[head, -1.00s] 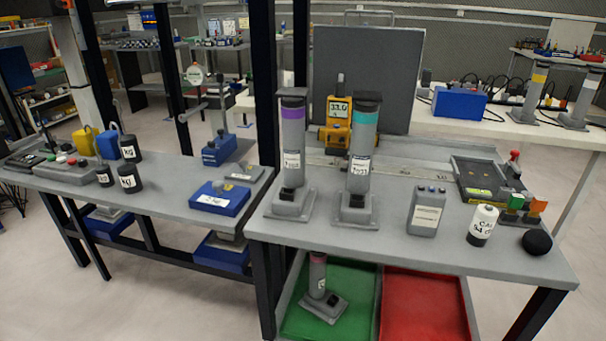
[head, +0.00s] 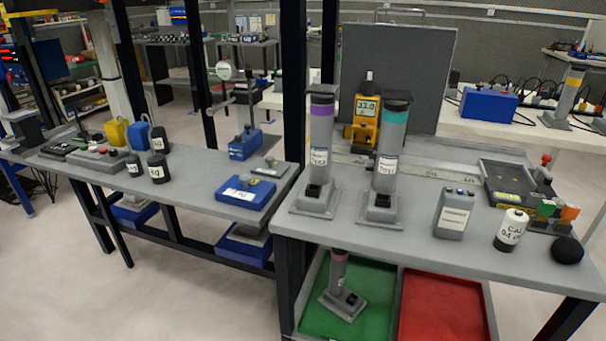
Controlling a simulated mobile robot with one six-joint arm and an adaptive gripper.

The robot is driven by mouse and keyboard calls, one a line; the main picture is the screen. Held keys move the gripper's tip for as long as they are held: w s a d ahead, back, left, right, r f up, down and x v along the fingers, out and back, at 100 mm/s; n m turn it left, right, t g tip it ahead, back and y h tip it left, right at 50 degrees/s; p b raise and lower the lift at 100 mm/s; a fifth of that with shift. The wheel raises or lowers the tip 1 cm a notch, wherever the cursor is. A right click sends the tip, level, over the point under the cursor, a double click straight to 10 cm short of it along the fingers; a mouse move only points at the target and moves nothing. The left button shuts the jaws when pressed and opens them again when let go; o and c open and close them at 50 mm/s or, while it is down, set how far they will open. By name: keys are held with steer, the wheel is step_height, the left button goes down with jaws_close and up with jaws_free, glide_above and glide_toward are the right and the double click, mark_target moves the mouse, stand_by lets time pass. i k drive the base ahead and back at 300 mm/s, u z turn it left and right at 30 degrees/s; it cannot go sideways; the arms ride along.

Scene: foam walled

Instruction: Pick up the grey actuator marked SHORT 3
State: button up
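Several grey cylindrical actuators on square bases are in the head view. One with a purple band (head: 321,135) and one with a teal band (head: 390,150) stand upright on the right table (head: 410,240). Their white labels are too small to read surely. A shorter grey actuator with a dark pink band (head: 340,285) stands on the lower level, at the left of the green tray (head: 375,300). Its label is not readable. Another with a yellow band (head: 566,95) stands on the back white table. My gripper is not in view.
A red tray (head: 445,310) lies beside the green one. The left table (head: 200,180) holds black weights and blue devices. Pale floor lies in front.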

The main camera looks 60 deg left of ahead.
mark_target(318, 196)
steer(key=k, duration=1.75)
steer(key=u, duration=1.3)
steer(key=i, duration=1)
steer(key=u, duration=0.1)
